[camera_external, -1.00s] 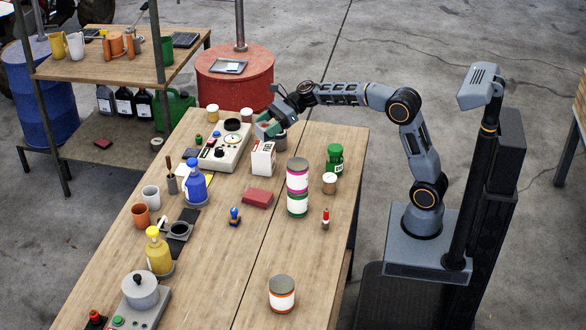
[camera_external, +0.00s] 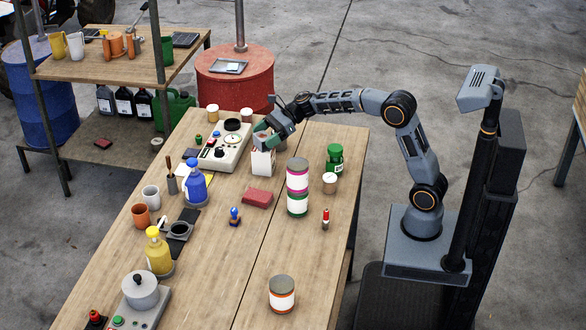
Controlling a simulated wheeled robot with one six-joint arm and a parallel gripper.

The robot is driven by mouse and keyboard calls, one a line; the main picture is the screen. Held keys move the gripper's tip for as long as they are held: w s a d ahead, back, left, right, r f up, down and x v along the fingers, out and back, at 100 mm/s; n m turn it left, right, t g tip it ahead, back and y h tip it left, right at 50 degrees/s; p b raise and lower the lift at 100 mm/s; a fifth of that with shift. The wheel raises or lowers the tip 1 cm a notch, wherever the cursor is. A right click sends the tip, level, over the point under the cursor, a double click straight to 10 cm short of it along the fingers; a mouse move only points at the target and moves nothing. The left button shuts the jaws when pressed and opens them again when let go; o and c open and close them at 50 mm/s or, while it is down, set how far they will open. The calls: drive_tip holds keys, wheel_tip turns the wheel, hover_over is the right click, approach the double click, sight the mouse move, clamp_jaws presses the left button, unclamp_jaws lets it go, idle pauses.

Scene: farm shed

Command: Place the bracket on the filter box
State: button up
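A white carton (camera_external: 263,163), which looks like the filter box, stands upright near the far part of the bench, right of the grey device. My gripper (camera_external: 265,141) is directly above the carton, reaching in from the right with its fingertips close to the carton's top. A small greyish round shape with a brownish top shows at the fingers. I cannot tell whether it is held, or whether it touches the carton. I cannot clearly make out the bracket; the gripper may hide it. The finger gap is too small to judge.
A grey device with a dial (camera_external: 222,147) stands left of the carton. Stacked pink and green-banded cans (camera_external: 297,188), a green jar (camera_external: 334,159) and a red block (camera_external: 257,198) are nearby. The bench's front middle (camera_external: 225,275) is clear.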

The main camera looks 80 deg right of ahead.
drive_tip(key=shift+o, duration=0.7)
drive_tip(key=shift+r, duration=0.1)
drive_tip(key=shift+d+r, duration=0.1)
drive_tip(key=shift+r, duration=0.05)
drive_tip(key=v, duration=1.1)
drive_tip(key=shift+s+d, duration=0.3)
drive_tip(key=shift+s, duration=0.05)
